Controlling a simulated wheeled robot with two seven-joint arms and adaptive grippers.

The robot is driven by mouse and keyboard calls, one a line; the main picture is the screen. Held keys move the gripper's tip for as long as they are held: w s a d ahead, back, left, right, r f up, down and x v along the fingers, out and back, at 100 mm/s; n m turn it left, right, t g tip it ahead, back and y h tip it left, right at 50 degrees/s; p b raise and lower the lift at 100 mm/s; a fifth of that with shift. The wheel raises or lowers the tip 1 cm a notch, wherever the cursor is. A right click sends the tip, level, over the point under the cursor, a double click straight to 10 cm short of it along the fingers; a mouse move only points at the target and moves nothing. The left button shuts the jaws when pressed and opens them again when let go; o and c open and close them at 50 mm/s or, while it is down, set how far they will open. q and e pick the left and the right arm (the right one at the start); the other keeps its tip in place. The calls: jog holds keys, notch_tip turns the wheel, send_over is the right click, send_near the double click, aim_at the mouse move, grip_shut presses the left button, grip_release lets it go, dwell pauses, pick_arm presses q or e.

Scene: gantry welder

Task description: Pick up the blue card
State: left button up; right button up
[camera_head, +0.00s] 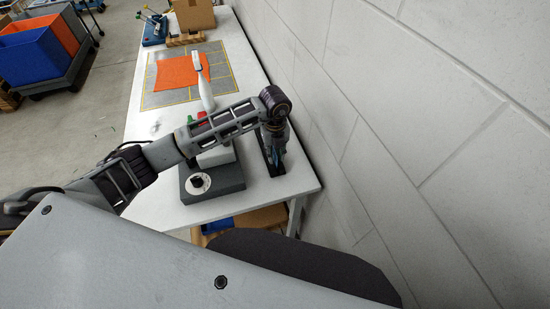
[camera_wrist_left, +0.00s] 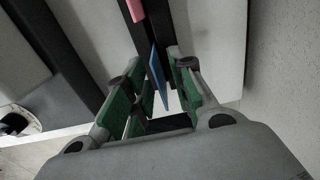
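The blue card (camera_wrist_left: 158,78) shows in the left wrist view as a thin upright sheet, seen nearly edge-on. It stands by a narrow black holder (camera_wrist_left: 173,82), which also shows in the head view (camera_head: 266,158) near the table's right edge. My left gripper (camera_wrist_left: 157,68) is open, its green-padded fingers on either side of the card, with gaps visible. In the head view my left gripper (camera_head: 276,138) points down over the holder and hides part of it. I cannot make out the card clearly there. My right gripper is not in view.
A pink card (camera_wrist_left: 136,10) stands farther along the holder. A dark grey block (camera_head: 228,183) with a white disc lies to its left. A white wall (camera_head: 345,120) runs close along the table's right side. An orange sheet (camera_head: 178,71) lies on a grey mat farther back.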

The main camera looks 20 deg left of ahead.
pick_arm(q)
grip_shut()
jog(key=shift+r, duration=0.15)
notch_tip(320, 180, up, 8)
jog(key=shift+r+b, duration=0.1)
jog(key=shift+b, duration=0.8)
jog(key=shift+r, duration=0.8)
